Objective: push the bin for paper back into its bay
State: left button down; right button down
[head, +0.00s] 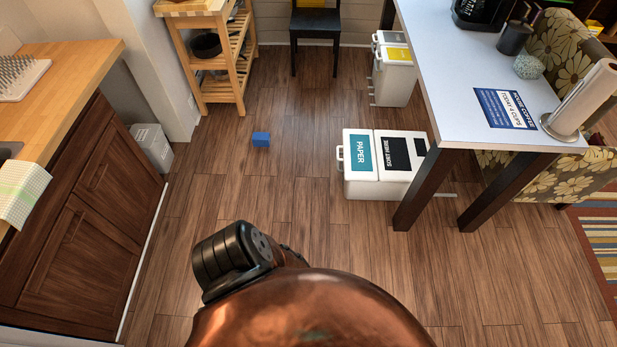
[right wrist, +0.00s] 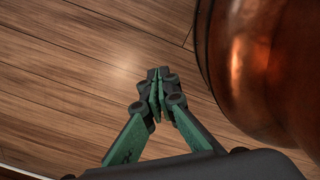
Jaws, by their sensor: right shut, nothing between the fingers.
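The bin for paper (head: 358,183) is white, with a teal PAPER label on its lid and a handle on its left side. In the head view it stands upright on the floor right of centre, left of the table's dark front leg. A black-labelled lid section (head: 394,151) adjoins it on the right, close to the table leg. The bay is not clearly visible. My right gripper (right wrist: 156,88) is shut and empty in the right wrist view, over bare wooden floor and beside my copper body. The bin is not in that view. My left gripper is not in view.
A white table (head: 462,90) stands at the right. Another white bin (head: 395,82) with grey and yellow lids stands behind. A wooden cart (head: 241,60) and dark cabinet (head: 90,200) stand left. The middle floor is mostly clear.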

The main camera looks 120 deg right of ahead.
aim_at(400, 154)
jog(key=i, duration=0.75)
jog(key=z, duration=3.35)
jog(key=i, duration=1.9)
jog(key=z, duration=2.25)
